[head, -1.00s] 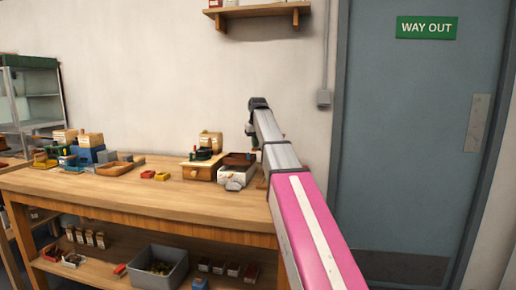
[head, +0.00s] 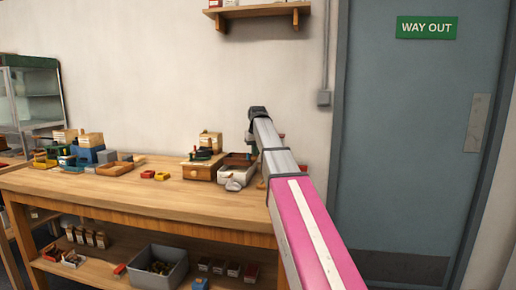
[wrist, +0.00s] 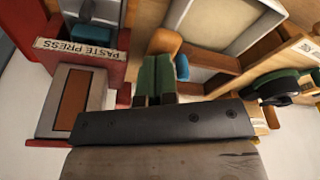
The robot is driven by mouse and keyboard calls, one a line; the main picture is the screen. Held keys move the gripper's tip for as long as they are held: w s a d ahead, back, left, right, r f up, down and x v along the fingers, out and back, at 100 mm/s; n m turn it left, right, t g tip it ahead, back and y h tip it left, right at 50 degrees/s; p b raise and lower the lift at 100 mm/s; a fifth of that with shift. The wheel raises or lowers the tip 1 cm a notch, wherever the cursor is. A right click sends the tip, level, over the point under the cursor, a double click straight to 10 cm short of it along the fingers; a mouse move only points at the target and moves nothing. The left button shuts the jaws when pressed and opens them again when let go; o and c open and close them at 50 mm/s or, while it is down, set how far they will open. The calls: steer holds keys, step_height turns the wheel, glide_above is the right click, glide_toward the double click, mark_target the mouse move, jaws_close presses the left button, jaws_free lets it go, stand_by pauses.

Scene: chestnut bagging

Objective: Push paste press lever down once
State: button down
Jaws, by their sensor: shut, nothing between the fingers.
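The paste press (wrist: 115,62), red with a white "PASTE PRESS" label, stands at the left of the wrist view. A grey block with a brown inset panel (wrist: 74,98) lies beside it. In the head view my arm hides most of the press area at the table's right end.
A wooden box (wrist: 205,63) and a black-and-green tool (wrist: 285,87) lie right of the fingers. The wooden table (head: 120,196) carries several small boxes and trays at its left. Its front middle is clear. A grey door (head: 415,150) stands at the right.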

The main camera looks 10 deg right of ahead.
mark_target(255, 158)
steer(key=shift+f, duration=0.15)
steer(key=shift+s+a+f, duration=0.1)
steer(key=shift+s+f, duration=0.1)
steer(key=shift+f, duration=0.85)
steer(key=shift+f, duration=0.65)
steer(key=shift+w+r, duration=0.15)
steer(key=shift+r, duration=1.4)
steer(key=shift+w+r, duration=0.2)
steer(key=shift+r, duration=1.4)
steer(key=shift+w+r, duration=0.15)
steer(key=shift+r, duration=1.8)
